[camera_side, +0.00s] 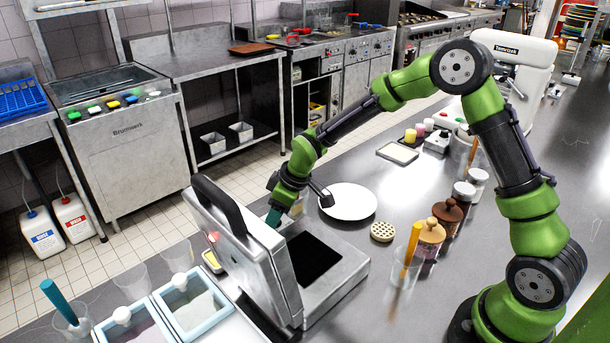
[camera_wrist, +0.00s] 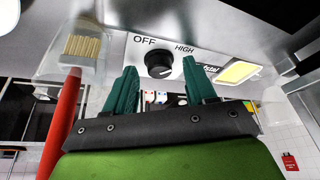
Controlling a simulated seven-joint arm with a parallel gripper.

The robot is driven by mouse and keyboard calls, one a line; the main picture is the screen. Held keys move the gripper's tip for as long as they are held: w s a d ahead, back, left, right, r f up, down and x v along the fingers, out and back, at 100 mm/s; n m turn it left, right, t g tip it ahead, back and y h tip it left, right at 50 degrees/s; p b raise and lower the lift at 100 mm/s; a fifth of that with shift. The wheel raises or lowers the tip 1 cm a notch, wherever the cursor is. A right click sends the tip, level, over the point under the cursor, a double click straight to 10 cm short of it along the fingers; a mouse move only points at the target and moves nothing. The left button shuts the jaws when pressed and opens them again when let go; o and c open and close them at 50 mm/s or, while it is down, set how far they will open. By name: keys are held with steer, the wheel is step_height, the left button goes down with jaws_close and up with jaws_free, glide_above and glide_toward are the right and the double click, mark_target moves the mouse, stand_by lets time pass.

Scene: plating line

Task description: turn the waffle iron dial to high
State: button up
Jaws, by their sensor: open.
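The waffle iron (camera_side: 330,268) stands on the counter with its lid (camera_side: 243,250) raised. In the wrist view its dial (camera_wrist: 158,62) is a round black knob on a grey panel between the words OFF and HIGH. A small pale mark shows on the knob, but its exact direction is hard to read. My gripper (camera_wrist: 159,67) is open, with one teal finger to each side of the knob in the picture. I cannot tell whether either finger touches it. In the side view my gripper (camera_side: 274,216) is low behind the raised lid, and the dial is hidden.
A white plate (camera_side: 348,202) and a round waffle (camera_side: 382,232) lie close to the iron. A clear cup with a yellow-handled tool (camera_side: 411,250) and lidded jars (camera_side: 448,216) stand farther right. Blue-rimmed tubs (camera_side: 192,306) are at left. A yellow-lit panel (camera_wrist: 238,72) is beside the dial.

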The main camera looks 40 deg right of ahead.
jaws_close()
steer(key=shift+a+m+h, duration=0.1)
steer(key=shift+m+h, duration=0.2)
steer(key=shift+m, duration=0.4)
steer(key=shift+m+h, duration=0.3)
steer(key=shift+m, duration=0.5)
jaws_free()
steer(key=shift+t, duration=0.3)
